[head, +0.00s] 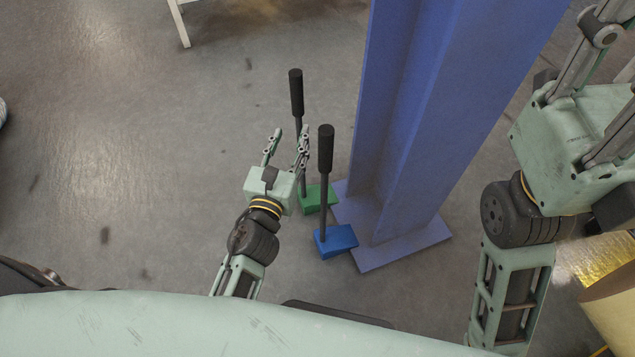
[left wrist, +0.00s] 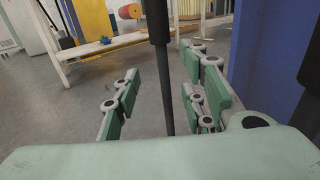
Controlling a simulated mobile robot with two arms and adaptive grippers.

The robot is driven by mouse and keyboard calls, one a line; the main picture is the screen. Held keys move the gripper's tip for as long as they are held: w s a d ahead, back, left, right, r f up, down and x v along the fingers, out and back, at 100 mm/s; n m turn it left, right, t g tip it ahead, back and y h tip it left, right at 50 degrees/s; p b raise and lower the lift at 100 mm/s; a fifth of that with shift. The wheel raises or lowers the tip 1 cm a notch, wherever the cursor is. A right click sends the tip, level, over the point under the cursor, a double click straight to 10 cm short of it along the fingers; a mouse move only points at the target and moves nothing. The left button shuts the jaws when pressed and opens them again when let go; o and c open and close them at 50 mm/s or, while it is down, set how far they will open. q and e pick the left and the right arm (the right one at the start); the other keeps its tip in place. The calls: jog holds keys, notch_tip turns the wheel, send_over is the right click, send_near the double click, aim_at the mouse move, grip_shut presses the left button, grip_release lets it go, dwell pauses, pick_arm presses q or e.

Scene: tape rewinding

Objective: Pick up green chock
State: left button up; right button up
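The green chock (head: 313,199) lies on the floor at the foot of the blue column, with a black handle (head: 296,92) standing up from it. My left gripper (head: 286,142) is beside this handle in the head view, its fingers apart. In the left wrist view the open fingers (left wrist: 163,95) have a black upright handle (left wrist: 157,22) between them in the picture, with gaps on both sides. I cannot tell how deep it sits. My right gripper (head: 620,65) is at the right edge, partly cut off, with its visible fingers apart.
A blue chock (head: 337,241) with its own black handle (head: 325,148) stands nearer to me, close to the green one. The blue column (head: 430,110) rises just right of both. The floor left of my left gripper is clear. A white-legged stand (head: 180,24) is at the back.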

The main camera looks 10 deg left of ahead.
aim_at(297, 124)
pick_arm(q)
jog(key=w+b, duration=0.2)
jog(key=w, duration=0.4)
jog(key=shift+w+f, duration=0.1)
jog(key=shift+w, duration=0.15)
jog(key=shift+c, duration=0.6)
grip_shut()
jog(key=shift+d+r, duration=0.1)
jog(key=shift+r, duration=0.1)
